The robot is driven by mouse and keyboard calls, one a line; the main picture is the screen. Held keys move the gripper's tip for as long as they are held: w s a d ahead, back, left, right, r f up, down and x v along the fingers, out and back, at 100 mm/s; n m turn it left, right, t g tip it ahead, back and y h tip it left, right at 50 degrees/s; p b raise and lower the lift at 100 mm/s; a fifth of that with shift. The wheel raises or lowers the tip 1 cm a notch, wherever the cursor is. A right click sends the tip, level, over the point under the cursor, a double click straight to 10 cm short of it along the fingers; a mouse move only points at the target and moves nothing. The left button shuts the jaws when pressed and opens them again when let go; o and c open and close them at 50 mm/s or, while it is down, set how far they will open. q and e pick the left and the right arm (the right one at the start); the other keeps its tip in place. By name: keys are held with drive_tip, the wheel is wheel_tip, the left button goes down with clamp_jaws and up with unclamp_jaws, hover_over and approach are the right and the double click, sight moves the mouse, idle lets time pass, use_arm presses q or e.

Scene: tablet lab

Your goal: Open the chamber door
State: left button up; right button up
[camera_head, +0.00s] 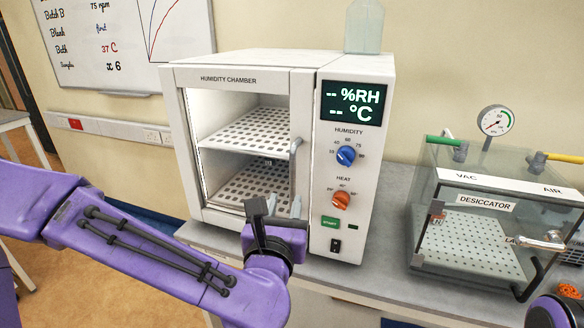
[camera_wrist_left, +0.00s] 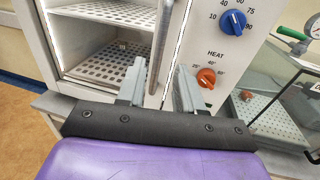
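The white humidity chamber (camera_head: 345,225) stands on the bench with its glass-fronted door (camera_head: 228,77) looking shut. A vertical grey bar handle (camera_head: 293,172) runs along the door's right side. My left gripper (camera_head: 283,207) is in front of the handle's lower end, with its two grey fingers apart. In the left wrist view the open fingers of my left gripper (camera_wrist_left: 160,86) stand either side of the handle (camera_wrist_left: 162,45), with gaps showing, so it is not clamped. My right gripper is out of view.
A glass desiccator (camera_head: 470,245) with a gauge (camera_head: 495,121) stands on the grey bench (camera_head: 385,262) to the right. Blue and orange knobs sit on the chamber's control panel beside the handle. A clear bottle (camera_head: 364,27) stands on top of the chamber.

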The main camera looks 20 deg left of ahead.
sight(292, 180)
use_arm(q)
drive_tip(key=w+p, duration=0.1)
drive_tip(key=w, duration=0.2)
drive_tip(key=w+a+p, duration=0.1)
drive_tip(key=w, duration=0.2)
drive_tip(key=w+p, duration=0.2)
drive_tip(key=w, duration=0.1)
drive_tip(key=shift+w+a+r, duration=0.15)
drive_tip(key=shift+w+a, duration=0.2)
drive_tip(key=shift+w, duration=0.3)
clamp_jaws()
